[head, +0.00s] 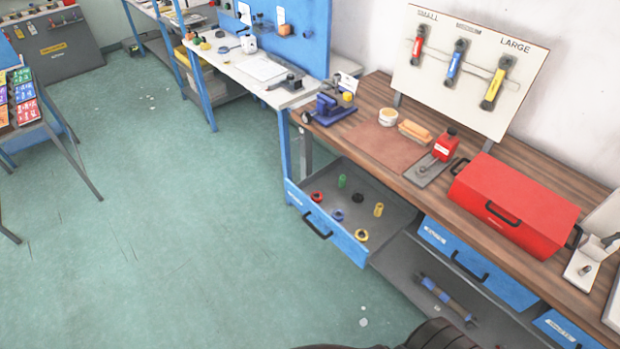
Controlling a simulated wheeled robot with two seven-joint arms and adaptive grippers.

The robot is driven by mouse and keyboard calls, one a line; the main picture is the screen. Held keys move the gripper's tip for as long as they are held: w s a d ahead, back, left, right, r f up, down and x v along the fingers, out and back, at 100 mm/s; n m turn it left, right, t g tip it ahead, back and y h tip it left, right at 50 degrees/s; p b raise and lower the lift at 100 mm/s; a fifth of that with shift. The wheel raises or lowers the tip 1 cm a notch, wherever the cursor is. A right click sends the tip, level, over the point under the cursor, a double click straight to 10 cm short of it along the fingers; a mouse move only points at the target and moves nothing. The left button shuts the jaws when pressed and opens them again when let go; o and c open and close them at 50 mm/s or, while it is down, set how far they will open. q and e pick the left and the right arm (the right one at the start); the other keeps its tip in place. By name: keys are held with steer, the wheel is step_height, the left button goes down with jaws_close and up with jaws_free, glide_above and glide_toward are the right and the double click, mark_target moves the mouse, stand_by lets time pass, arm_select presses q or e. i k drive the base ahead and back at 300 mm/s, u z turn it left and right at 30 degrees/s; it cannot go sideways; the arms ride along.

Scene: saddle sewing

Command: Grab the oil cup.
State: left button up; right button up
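No label names the oil cup, and I cannot tell for certain which thing it is. A small red container with a pale label (445,146) stands upright on a grey plate on the wooden workbench (545,172). A round white tub (388,117) stands farther back on the same bench, beside an orange-brown block (414,131). Neither of my grippers shows in the head view. Only dark rounded parts, likely mine, show at the bottom edge.
A red toolbox (512,205) stands right of the red container. A blue-fronted drawer (326,222) hangs open with several small coloured parts in it. A tool board (470,65) with three tools rises behind the bench. The green floor (180,220) at left is largely clear.

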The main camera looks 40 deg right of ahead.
mark_target(358, 196)
steer(key=z, duration=0.05)
steer(key=i, duration=1.15)
steer(key=z, duration=0.35)
